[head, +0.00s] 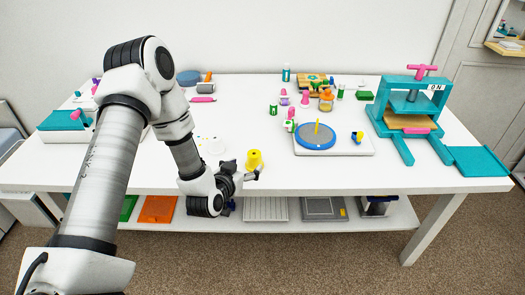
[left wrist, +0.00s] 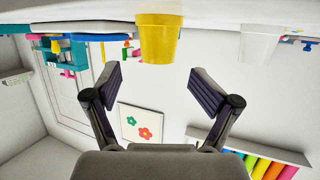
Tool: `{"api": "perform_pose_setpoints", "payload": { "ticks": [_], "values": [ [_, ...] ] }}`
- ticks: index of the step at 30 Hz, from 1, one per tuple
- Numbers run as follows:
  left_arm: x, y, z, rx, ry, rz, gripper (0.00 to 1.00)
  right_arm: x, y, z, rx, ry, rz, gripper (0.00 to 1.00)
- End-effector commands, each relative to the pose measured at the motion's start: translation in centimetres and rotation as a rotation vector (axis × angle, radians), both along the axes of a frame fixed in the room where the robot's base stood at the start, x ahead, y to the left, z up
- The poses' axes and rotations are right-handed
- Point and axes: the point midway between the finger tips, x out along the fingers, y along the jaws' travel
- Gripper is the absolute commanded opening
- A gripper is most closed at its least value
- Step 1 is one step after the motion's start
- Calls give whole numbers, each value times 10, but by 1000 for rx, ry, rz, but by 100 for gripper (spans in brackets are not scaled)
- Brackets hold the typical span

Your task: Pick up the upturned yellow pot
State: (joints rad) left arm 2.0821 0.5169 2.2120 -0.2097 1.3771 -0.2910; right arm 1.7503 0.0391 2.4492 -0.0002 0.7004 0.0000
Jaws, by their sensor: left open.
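The yellow pot (head: 254,160) stands upside down near the front edge of the white table (head: 420,180), its wide rim on the tabletop. My left gripper (head: 243,170) is low at the table's front edge, just beside the pot in the head view. In the left wrist view, which is upside down, the pot (left wrist: 159,40) lies ahead of the gap between the spread fingers (left wrist: 153,82). The gripper is open and empty; I cannot tell whether a finger touches the pot. My right gripper is not in view.
A white board (head: 355,146) with a blue disc (head: 315,135) lies right of the pot. A teal press (head: 413,105) stands farther right. A pale cup-shaped thing (left wrist: 259,45) stands to one side in the left wrist view. The tabletop between pot and board is clear.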

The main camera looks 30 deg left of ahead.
Motion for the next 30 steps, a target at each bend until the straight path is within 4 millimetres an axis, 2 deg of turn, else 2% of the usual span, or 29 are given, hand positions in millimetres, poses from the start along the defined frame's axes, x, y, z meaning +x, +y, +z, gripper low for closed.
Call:
{"api": "perform_pose_setpoints", "payload": {
  "ticks": [2, 14, 21, 23, 24, 27, 30],
  "values": [
    [11, 5, 3, 8, -22, 5, 81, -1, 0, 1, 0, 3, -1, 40],
    [70, 10, -15, 6, -16, 3, 81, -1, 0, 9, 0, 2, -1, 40],
    [74, 10, -17, 3, -13, 4, 81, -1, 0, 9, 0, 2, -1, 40],
    [74, 10, -18, 3, -13, 4, 63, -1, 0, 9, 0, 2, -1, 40],
    [74, 10, -18, 3, -13, 4, 49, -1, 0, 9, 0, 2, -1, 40],
    [74, 10, -18, 3, -13, 3, 15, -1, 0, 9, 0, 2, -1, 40],
    [73, 10, -18, 3, -12, 3, 15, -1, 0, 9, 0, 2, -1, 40]
  ]
}}
